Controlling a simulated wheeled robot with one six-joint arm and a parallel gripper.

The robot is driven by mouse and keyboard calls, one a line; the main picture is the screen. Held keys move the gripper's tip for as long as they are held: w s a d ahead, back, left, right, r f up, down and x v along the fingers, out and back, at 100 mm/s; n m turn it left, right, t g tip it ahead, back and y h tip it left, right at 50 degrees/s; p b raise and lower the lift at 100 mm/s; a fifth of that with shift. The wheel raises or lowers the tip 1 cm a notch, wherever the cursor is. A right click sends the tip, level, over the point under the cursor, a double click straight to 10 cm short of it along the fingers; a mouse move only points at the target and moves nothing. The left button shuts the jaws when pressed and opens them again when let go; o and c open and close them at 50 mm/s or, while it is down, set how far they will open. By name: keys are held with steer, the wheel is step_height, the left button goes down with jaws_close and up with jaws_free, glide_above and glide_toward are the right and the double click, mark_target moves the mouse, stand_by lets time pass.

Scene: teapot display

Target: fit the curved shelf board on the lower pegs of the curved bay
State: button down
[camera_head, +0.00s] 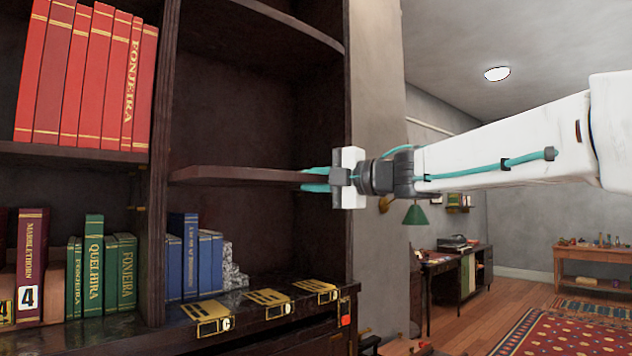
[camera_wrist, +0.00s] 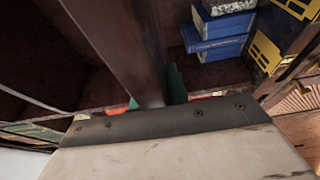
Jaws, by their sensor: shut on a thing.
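The curved shelf board (camera_head: 235,176) is dark wood and lies roughly level inside the curved bay (camera_head: 255,105), below its fixed upper shelf. My gripper (camera_head: 314,180) is shut on the board's right end, with teal fingers above and below it. In the wrist view the board (camera_wrist: 128,42) runs away from my gripper (camera_wrist: 155,96) into the bay. The board's left end is close to the upright between the bays; I cannot tell whether it touches. The lower pegs cannot be made out, so I cannot tell whether the board rests on them.
Blue books (camera_head: 190,255) and a grey stack (camera_head: 233,268) stand below the board. Several brass plates (camera_head: 268,300) line the ledge in front. The room to the right is open.

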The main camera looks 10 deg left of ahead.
steer(key=shift+w+a+r, duration=0.1)
steer(key=shift+w+a, duration=1.45)
steer(key=shift+a, duration=0.3)
steer(key=shift+w+a, duration=1.55)
steer(key=shift+a, duration=0.35)
steer(key=shift+w+a+r, duration=0.1)
steer(key=shift+w+a, duration=1.45)
steer(key=shift+a, duration=0.3)
stand_by(1.1)
steer(key=c, duration=1.3)
jaws_free()
steer(key=shift+f, duration=0.25)
steer(key=shift+v, duration=3.9)
steer(key=shift+r, duration=0.1)
